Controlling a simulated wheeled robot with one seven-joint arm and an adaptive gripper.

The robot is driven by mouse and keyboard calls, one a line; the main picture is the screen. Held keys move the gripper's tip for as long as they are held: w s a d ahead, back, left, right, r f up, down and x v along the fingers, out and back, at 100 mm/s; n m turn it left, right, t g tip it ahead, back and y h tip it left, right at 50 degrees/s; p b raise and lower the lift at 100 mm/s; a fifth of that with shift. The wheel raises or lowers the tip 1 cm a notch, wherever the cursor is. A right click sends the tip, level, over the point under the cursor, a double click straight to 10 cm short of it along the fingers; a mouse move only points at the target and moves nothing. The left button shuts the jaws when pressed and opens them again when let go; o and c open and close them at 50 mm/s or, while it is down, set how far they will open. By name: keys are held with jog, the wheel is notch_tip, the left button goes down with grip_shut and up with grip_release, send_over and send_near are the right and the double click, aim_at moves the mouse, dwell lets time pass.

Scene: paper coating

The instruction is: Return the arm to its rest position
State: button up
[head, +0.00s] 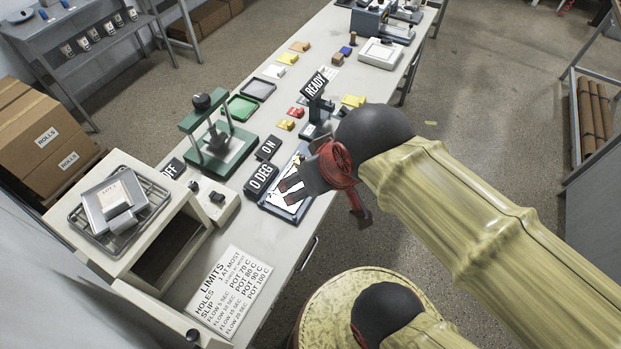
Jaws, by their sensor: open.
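My arm, in a pale yellow cover, reaches in from the right in the head view. My gripper (308,182) is at its end, past a red wrist part, over the near right edge of the long bench (325,77). Its dark jaws are open and I see nothing held between them. They overlap a white sheet on a dark blue-edged plate (279,211); I cannot tell whether they touch it. My wrist hides part of the bench edge and the plate's right side.
A green press (216,150), a READY sign (314,85) and a 0 DEG sign (261,178) stand near my gripper. Floor right of the bench (480,110) looks clear.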

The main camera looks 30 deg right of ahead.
notch_tip(320, 180, down, 9)
jog(key=b, duration=0.9)
